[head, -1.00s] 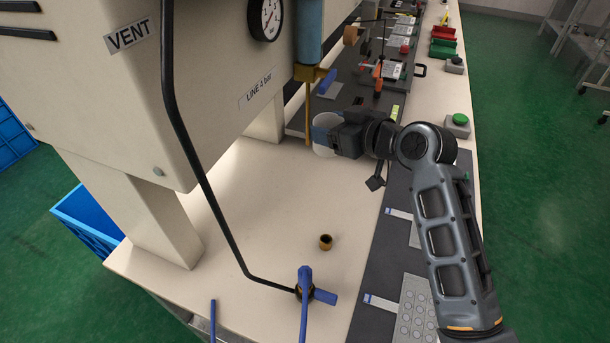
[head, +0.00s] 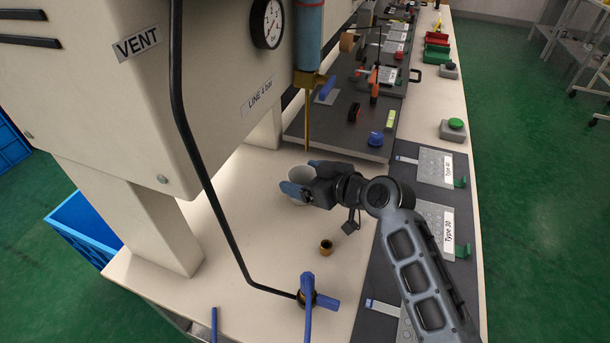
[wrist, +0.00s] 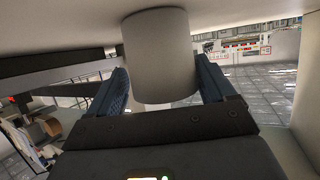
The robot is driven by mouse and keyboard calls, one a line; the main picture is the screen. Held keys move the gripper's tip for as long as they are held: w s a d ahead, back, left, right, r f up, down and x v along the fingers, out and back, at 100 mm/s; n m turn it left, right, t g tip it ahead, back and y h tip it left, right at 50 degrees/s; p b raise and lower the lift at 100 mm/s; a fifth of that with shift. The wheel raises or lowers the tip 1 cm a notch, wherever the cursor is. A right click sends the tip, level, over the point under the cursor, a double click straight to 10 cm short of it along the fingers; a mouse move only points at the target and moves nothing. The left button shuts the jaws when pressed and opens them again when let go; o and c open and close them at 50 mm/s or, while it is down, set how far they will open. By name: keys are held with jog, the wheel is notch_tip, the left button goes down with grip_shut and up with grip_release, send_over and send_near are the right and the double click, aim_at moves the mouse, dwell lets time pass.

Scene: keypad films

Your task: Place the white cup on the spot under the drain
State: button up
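The white cup (head: 301,174) is between the blue fingertips of my gripper (head: 297,187). In the wrist view the cup (wrist: 157,58) stands between both fingers (wrist: 160,92), which are shut on its sides. The brass drain tube (head: 307,125) hangs straight down under the blue cylinder (head: 309,40). In the head view its lower end is just above the cup's rim; I cannot tell whether the cup is directly beneath it or nearer to me. No marked spot shows under the drain; the cup and gripper may hide it.
A blue-handled valve (head: 307,292) with a black pipe is at the front. The beige cabinet (head: 100,100) overhangs on the left. A dark board (head: 345,130) with parts lies behind.

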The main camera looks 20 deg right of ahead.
jog(key=shift+o, duration=0.8)
jog(key=shift+d+r, duration=0.1)
jog(key=shift+d, duration=0.1)
jog(key=shift+s+d+r, duration=0.1)
jog(key=shift+d, duration=0.05)
jog(key=b+v, duration=0.1)
jog(key=v, duration=1)
jog(key=shift+s, duration=0.25)
